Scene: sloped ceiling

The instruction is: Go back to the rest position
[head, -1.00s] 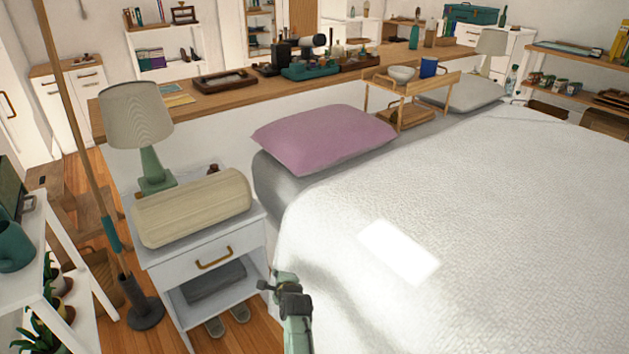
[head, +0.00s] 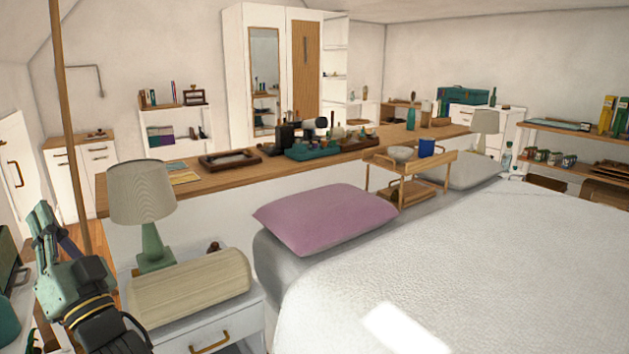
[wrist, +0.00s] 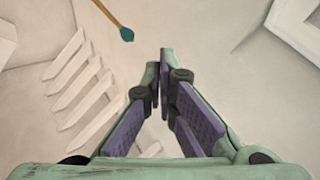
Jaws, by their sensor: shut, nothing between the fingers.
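My gripper (head: 46,212) is raised at the left side of the head view, pointing up, in front of the pole and left of the bedside lamp. Green and purple fingers meet at their tips in the wrist view (wrist: 161,60), shut with nothing between them. The wrist view looks past the fingers at pale wall or ceiling surfaces. Black wrist and arm parts of mine reach in from the lower left of the head view.
A white nightstand (head: 232,335) with a cream rolled item (head: 190,288) and a green lamp (head: 148,205) stands beside my arm. A wooden pole (head: 65,110) rises close behind the gripper. The bed (head: 480,270) fills the right, with a pink pillow (head: 322,218).

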